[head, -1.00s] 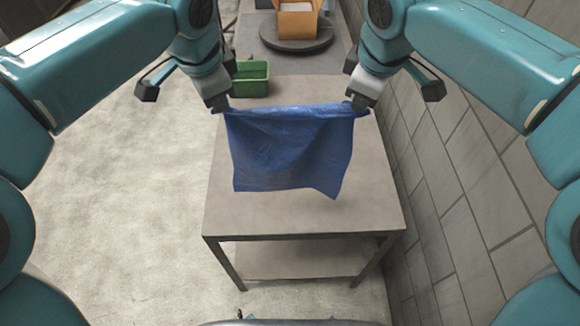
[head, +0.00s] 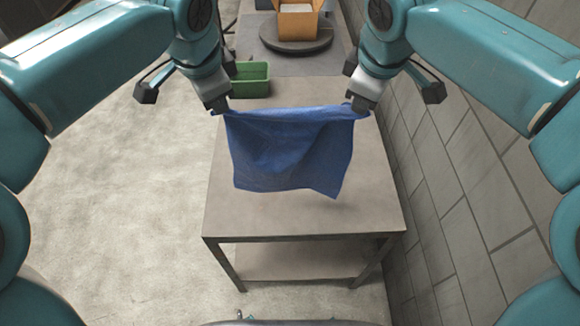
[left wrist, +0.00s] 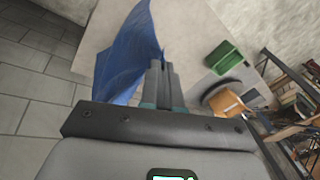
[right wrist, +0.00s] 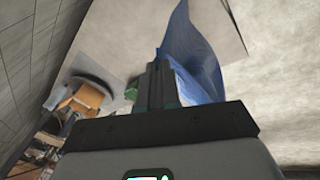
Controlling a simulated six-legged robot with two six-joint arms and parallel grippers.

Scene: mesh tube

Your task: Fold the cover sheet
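The blue cover sheet (head: 290,150) hangs between my two grippers above the grey table (head: 305,215), its upper edge stretched nearly level and its lower part draped toward the front. My left gripper (head: 219,108) is shut on the sheet's upper left corner. My right gripper (head: 358,107) is shut on its upper right corner. In the left wrist view the sheet (left wrist: 125,55) runs off from the closed fingers (left wrist: 160,80). In the right wrist view the sheet (right wrist: 195,55) hangs beside the closed fingers (right wrist: 155,80). Whether the lower edge touches the tabletop is hard to tell.
A green bin (head: 250,79) stands behind the sheet at the table's back left. Beyond it, a cardboard box (head: 298,20) sits on a round dark turntable (head: 297,45). A tiled wall (head: 470,190) runs close along the right. The table's front part is bare.

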